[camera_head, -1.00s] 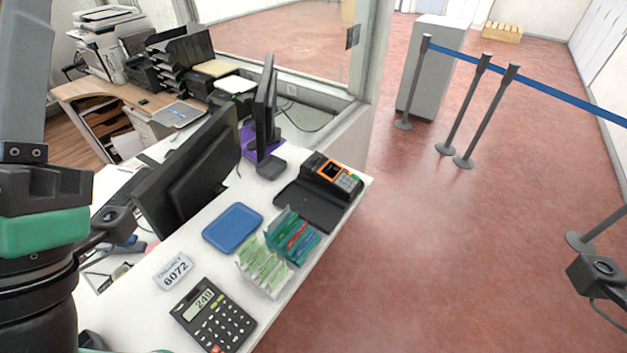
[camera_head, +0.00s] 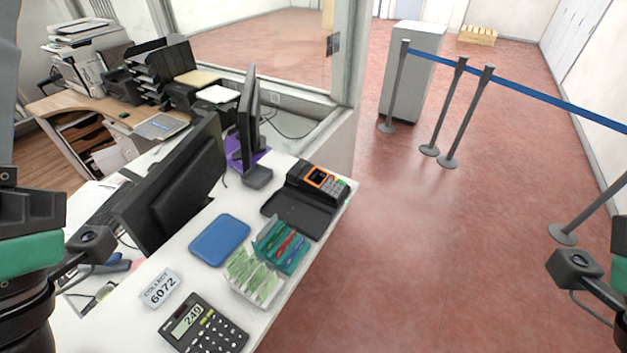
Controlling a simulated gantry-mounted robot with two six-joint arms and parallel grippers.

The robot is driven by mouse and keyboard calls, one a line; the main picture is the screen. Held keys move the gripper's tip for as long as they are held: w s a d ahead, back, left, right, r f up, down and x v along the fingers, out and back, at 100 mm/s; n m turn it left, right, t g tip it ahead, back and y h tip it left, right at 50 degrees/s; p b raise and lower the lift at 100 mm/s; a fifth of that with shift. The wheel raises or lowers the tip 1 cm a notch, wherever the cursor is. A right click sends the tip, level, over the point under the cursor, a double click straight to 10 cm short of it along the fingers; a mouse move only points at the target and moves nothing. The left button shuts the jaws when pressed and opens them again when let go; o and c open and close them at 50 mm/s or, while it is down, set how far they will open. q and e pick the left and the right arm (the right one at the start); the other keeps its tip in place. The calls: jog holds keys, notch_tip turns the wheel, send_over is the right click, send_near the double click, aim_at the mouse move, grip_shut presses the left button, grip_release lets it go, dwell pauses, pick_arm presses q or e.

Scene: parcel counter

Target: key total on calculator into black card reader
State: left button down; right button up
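My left arm stands at the left edge, and part of my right arm shows at the right edge. Neither gripper's fingers are in view. No part of my arms touches the calculator or reader.
A black mat (camera_head: 291,215) lies before the reader. Monitors (camera_head: 176,185) line the counter's left side.

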dwell(0.8)
grip_shut()
dwell(1.5)
